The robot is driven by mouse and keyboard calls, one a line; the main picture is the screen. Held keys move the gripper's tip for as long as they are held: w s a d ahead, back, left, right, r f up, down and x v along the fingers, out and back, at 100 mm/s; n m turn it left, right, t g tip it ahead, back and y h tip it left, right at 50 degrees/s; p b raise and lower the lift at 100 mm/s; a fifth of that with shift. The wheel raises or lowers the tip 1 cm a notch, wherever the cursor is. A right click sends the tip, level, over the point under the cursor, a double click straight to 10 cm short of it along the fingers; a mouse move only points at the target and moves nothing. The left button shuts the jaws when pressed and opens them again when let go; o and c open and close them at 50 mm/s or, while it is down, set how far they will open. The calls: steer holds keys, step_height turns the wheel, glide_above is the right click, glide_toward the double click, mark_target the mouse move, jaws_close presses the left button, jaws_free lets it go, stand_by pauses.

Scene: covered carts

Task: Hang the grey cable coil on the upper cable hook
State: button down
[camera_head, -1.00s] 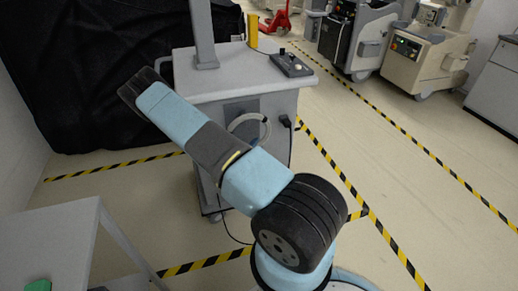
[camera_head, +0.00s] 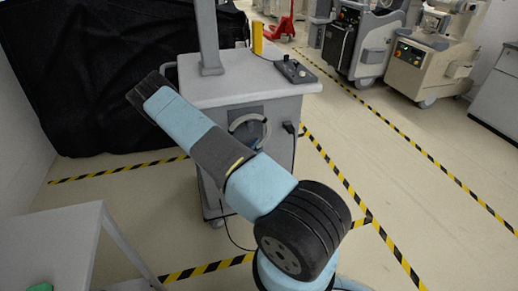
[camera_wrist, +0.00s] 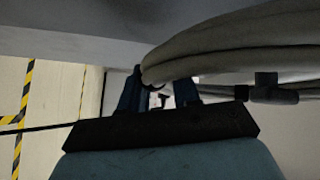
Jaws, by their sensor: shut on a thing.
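The grey cable coil (camera_wrist: 235,42) fills the upper right of the wrist view as thick bundled loops. My gripper (camera_wrist: 162,82) is shut on it at its left end, with dark blue fingers. In the head view, part of a light grey ring, apparently the coil (camera_head: 248,118), shows at the cart's front, partly behind my arm.
The grey cart (camera_head: 240,88) has a post, a yellow item and a control box (camera_head: 295,70) on top. A dark covered shape (camera_head: 90,80) stands behind left, a grey table (camera_head: 60,240) at lower left. Other carts stand far right. Floor between is clear.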

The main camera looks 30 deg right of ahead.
steer(key=shift+w+d, duration=0.15)
steer(key=shift+w, duration=0.45)
steer(key=shift+w+d+f, duration=0.1)
steer(key=shift+w+f, duration=0.15)
steer(key=shift+f, duration=0.4)
steer(key=shift+w+d+f, duration=0.1)
steer(key=shift+w+f, duration=0.15)
steer(key=shift+f, duration=0.45)
steer(key=c, duration=0.7)
jaws_free()
steer(key=shift+c, duration=0.2)
steer(key=v, duration=1.4)
